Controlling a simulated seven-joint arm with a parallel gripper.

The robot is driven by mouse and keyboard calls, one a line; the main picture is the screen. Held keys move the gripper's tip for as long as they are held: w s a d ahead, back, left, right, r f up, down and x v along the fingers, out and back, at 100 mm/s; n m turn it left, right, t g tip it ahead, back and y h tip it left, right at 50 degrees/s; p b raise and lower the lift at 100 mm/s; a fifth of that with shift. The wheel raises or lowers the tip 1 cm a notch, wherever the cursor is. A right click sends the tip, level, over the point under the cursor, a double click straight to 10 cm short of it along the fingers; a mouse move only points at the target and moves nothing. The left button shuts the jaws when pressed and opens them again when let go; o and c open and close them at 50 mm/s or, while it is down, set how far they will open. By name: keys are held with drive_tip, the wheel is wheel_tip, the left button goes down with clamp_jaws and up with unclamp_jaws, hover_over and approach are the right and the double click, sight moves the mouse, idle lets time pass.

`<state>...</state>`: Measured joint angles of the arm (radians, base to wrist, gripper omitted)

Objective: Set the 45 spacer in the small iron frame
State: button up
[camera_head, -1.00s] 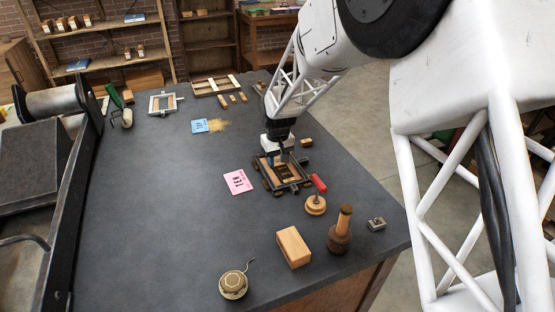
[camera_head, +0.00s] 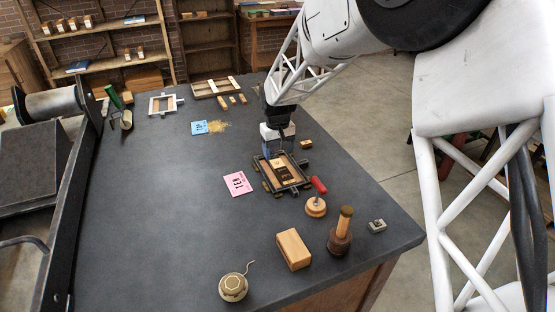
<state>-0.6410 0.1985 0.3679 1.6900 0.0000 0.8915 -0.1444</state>
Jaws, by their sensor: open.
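The small iron frame (camera_head: 297,166) is dark and lies flat on the right part of the table. Pale wooden pieces and a dark block (camera_head: 285,172) lie inside it; which of them is the 45 spacer I cannot tell, as no marking is legible. My gripper (camera_head: 268,153) is open, pointing down at the far left corner of the frame. Its fingertips are small and dark here, and whether they touch anything is unclear. A small wooden block (camera_head: 306,144) lies to the right of my gripper, beyond the frame.
A pink card (camera_head: 237,184) lies left of the frame. A red-handled tool (camera_head: 318,185), a round wooden piece (camera_head: 316,207), a wooden block (camera_head: 293,249), a mallet (camera_head: 340,235) and a string ball (camera_head: 232,287) stand nearer. A grey frame (camera_head: 163,103) lies far left. The table's middle left is clear.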

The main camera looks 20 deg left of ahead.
sight(278, 164)
wheel_tip(278, 164, up, 7)
idle(0.3)
idle(0.8)
drive_tip(key=s+d+r+m, duration=0.1)
drive_tip(key=s+d+r, duration=0.25)
drive_tip(key=d, duration=0.65)
drive_tip(key=s+d+r+m+t, duration=0.1)
drive_tip(key=s+d+r+m, duration=0.2)
drive_tip(key=d, duration=0.6)
drive_tip(key=s+d+r, duration=0.4)
drive_tip(key=d+r, duration=0.1)
drive_tip(key=d, duration=0.5)
drive_tip(key=s+d+f+m, duration=0.1)
drive_tip(key=s+d+m, duration=0.1)
drive_tip(key=s+d, duration=0.7)
drive_tip(key=s+d+f+m+t, duration=0.1)
drive_tip(key=s+d+m, duration=0.2)
drive_tip(key=s+d, duration=0.7)
drive_tip(key=s, duration=0.5)
drive_tip(key=shift+s+d+f+t, duration=0.15)
drive_tip(key=shift+d+f+t, duration=0.05)
drive_tip(key=shift+f+t, duration=0.1)
